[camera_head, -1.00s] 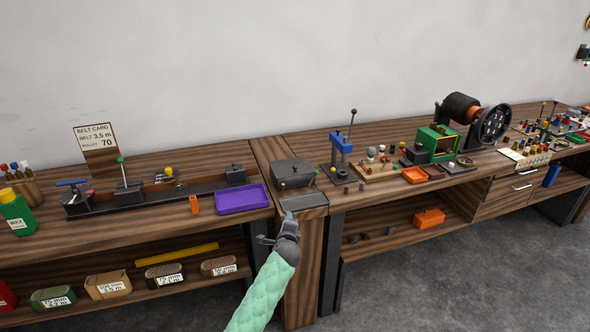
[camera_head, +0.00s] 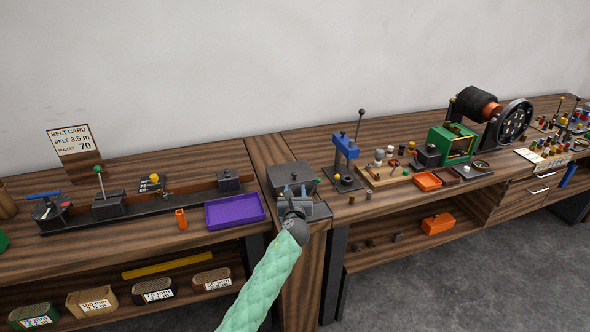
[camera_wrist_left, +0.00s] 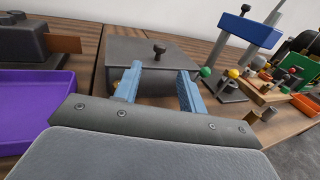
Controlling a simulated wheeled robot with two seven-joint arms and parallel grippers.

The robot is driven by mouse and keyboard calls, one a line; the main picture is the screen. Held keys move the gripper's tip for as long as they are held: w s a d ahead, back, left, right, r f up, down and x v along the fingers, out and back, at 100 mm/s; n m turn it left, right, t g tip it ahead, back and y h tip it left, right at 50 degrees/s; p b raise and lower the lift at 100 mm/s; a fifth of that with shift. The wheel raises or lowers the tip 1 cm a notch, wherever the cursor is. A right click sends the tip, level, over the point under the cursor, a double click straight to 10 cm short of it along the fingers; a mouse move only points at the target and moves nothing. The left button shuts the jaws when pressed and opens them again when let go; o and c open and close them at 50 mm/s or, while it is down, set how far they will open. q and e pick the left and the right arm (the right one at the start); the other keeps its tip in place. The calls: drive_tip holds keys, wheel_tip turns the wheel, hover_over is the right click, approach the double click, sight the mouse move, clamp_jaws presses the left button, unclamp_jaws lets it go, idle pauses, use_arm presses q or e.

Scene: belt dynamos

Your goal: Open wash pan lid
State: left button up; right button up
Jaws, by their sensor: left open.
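The wash pan is a dark grey box with a flat lid (camera_head: 290,174), which lies closed on top. In the left wrist view the lid (camera_wrist_left: 178,52) carries a small dark knob (camera_wrist_left: 160,48) near its middle. My left gripper (camera_head: 295,190) is at the near edge of the pan. In the left wrist view its two blue fingers (camera_wrist_left: 158,86) are spread apart with nothing between them, pointing toward the lid with the knob beyond them. My right gripper is not in view.
A purple tray (camera_head: 236,210) lies left of the pan. A blue press (camera_head: 345,150) with a tall lever stands to its right. An orange tray (camera_head: 427,181) and a green-framed machine (camera_head: 452,143) are farther right. The wall is behind the bench.

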sight(294, 176)
use_arm(q)
drive_tip(key=shift+w+r, duration=0.15)
drive_tip(key=shift+w, duration=0.1)
drive_tip(key=shift+w+a+r, duration=0.1)
drive_tip(key=shift+r, duration=0.15)
drive_tip(key=w+p, duration=0.1)
drive_tip(key=w, duration=0.5)
drive_tip(key=shift+f, duration=0.1)
drive_tip(key=shift+w+p, duration=0.35)
drive_tip(key=shift+w, duration=0.1)
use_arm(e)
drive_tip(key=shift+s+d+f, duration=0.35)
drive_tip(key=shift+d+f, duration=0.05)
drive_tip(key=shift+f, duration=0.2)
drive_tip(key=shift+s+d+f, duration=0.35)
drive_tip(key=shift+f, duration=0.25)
use_arm(q)
drive_tip(key=shift+w, duration=0.1)
clamp_jaws()
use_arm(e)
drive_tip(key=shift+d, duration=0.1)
